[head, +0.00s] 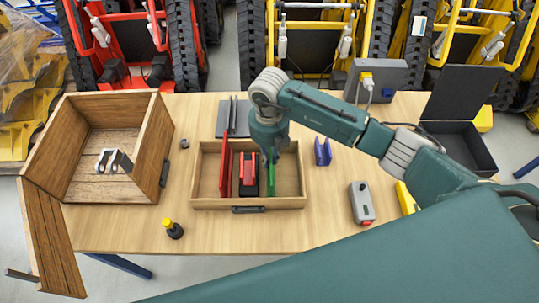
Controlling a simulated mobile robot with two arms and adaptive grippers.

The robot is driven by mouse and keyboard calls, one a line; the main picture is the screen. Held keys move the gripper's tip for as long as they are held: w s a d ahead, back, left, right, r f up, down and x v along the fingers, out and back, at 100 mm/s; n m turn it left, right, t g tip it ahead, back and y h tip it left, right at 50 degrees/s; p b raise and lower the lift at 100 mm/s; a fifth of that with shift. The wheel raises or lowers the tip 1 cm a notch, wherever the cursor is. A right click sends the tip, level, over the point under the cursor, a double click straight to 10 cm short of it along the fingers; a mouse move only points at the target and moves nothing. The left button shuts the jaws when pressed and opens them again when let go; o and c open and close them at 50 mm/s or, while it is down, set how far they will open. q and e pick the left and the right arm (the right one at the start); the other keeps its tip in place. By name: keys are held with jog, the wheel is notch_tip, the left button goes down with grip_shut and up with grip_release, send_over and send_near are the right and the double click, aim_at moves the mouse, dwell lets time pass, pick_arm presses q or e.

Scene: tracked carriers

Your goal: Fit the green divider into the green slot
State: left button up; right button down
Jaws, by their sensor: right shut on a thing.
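The green divider (271,174) stands roughly upright inside a shallow wooden tray (222,203), right of its middle. My right gripper (270,155) points down over the tray and is shut on the divider's upper part. The fingertips partly hide the divider. I cannot make out the green slot, and I cannot tell whether the divider's lower edge is seated in it. A red divider (225,168) stands upright in the tray's left part. My left gripper is not in view.
A red and black object (248,175) lies in the tray, close left of the green divider. A wooden box (110,115) with its front flap down stands left.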

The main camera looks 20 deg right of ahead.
jog(key=shift+f, duration=0.2)
jog(key=c, duration=1.8)
grip_release()
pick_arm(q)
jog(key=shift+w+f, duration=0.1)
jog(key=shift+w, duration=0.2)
